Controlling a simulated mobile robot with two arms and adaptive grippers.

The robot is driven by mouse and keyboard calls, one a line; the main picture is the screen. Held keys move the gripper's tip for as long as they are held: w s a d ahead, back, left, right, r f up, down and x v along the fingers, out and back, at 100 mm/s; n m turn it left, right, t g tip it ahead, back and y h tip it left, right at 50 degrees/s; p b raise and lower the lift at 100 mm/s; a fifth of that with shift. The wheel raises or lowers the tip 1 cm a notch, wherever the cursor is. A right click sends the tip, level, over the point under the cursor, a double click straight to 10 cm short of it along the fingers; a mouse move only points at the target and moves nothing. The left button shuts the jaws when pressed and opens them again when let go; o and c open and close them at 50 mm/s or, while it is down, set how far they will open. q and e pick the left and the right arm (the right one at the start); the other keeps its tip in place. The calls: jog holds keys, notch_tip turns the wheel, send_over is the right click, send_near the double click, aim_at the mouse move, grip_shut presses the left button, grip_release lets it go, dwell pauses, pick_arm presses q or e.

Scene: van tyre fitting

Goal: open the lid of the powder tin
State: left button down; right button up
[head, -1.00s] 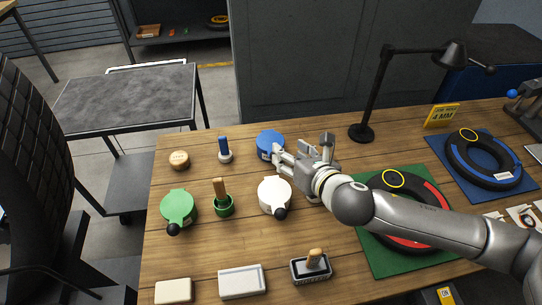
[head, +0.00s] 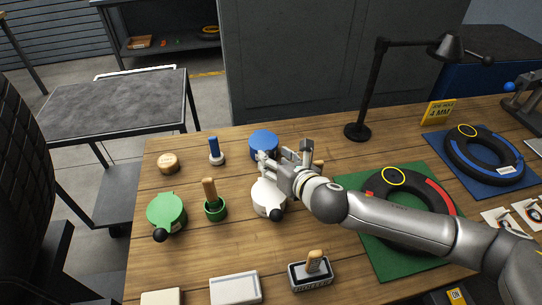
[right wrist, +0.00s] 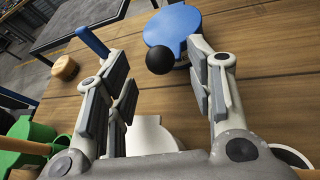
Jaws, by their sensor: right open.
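Three round lidded tins with black knobs stand on the wooden bench; I cannot tell by label which holds powder. The blue-lidded one (head: 263,143) is at the back, the white one (head: 268,197) in front of it, the green one (head: 166,212) at the left. All lids look shut. My right gripper (head: 284,156) is open and empty, just beside the blue tin. In the right wrist view, the blue lid (right wrist: 176,26) and its black knob (right wrist: 160,57) show beyond the open fingers (right wrist: 160,82); no contact shows. My left gripper is out of view.
A round wooden piece (head: 168,163), a blue-handled tool (head: 215,152) and a green pot with a wooden handle (head: 214,205) stand at left. A black lamp (head: 360,131) stands at back right. Tyres on green and blue mats lie at right, partly under my arm.

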jog(key=shift+x, duration=1.45)
jog(key=shift+s, duration=0.1)
grip_shut()
jog(key=shift+r, duration=0.1)
